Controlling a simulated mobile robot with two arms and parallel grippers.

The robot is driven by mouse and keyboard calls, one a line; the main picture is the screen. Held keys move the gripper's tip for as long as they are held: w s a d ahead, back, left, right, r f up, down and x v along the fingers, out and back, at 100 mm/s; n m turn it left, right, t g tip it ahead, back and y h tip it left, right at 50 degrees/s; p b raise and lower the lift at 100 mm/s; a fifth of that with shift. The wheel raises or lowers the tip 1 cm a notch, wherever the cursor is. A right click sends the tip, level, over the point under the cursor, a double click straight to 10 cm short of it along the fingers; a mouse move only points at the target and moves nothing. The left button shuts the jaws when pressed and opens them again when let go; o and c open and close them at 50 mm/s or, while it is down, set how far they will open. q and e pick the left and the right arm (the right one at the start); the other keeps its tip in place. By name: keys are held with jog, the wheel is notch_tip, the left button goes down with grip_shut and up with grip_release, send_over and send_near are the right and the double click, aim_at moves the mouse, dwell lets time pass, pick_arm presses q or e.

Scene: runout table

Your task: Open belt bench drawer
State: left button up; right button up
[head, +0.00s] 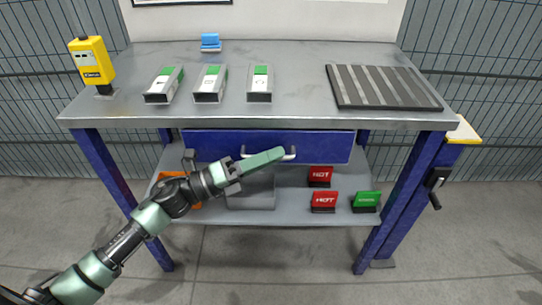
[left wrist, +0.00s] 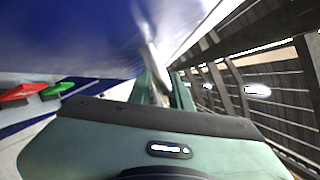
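The blue drawer (head: 330,147) hangs under the grey bench top (head: 300,115) and looks closed, with its front close under the bench edge. My left gripper (head: 280,153) reaches across the drawer front at the handle. In the left wrist view the grey handle (left wrist: 158,75) lies between the two green fingers (left wrist: 160,92). I cannot tell whether they press on it. My right gripper is in neither view.
On the bench top are a yellow device (head: 91,62), several green-and-white blocks (head: 210,84), a blue item (head: 210,42) and a striped dark mat (head: 383,87). The lower shelf (head: 290,216) holds red signs (head: 324,201), a green sign (head: 366,201) and an orange bin (head: 163,177).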

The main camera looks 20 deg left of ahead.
pick_arm(q)
grip_shut()
dwell(1.4)
